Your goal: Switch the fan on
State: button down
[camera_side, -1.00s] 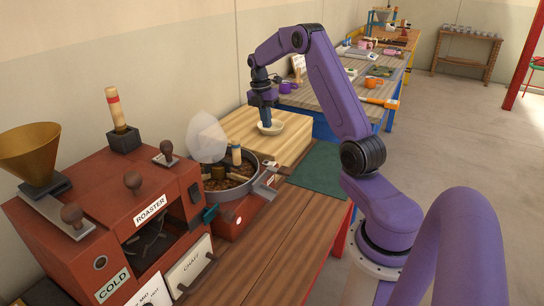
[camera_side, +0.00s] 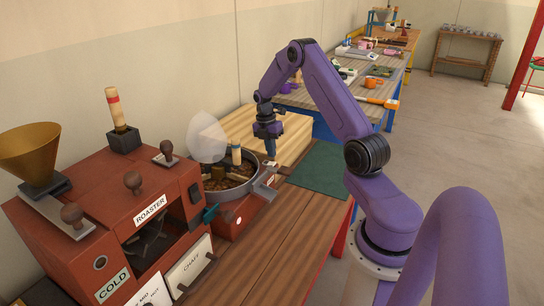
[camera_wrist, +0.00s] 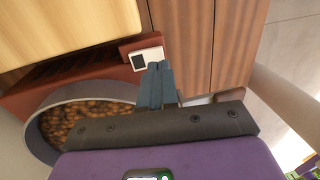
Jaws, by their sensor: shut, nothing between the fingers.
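The fan switch (camera_wrist: 146,58) shows in the wrist view as a small black rocker on a white plate, on the red cooler base (camera_wrist: 120,62). My gripper (camera_wrist: 159,67) is shut and empty, and its fingertips overlap the plate's lower right edge in that view. Whether they touch it cannot be told. In the side view my gripper (camera_side: 271,158) points down just behind the round cooling tray (camera_side: 262,181), and the switch cannot be made out there. The tray holds brown beans (camera_wrist: 90,115).
The red roaster (camera_side: 115,220) stands at front left. A pale wooden block (camera_side: 238,122) lies behind the cooling tray. A green mat (camera_side: 318,168) lies to the right on the wooden bench (camera_side: 270,240). The bench front is clear.

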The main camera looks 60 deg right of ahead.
aim_at(274, 163)
jog(key=shift+s+f, duration=0.2)
jog(key=shift+f, duration=1)
jog(key=shift+s+f, duration=0.1)
jog(key=shift+f, duration=0.15)
jog(key=shift+w+r, duration=0.25)
jog(key=shift+w, duration=0.55)
jog(key=shift+r, duration=0.1)
notch_tip(274, 163, up, 14)
jog(key=s, duration=0.2)
jog(key=shift+s+a, duration=0.1)
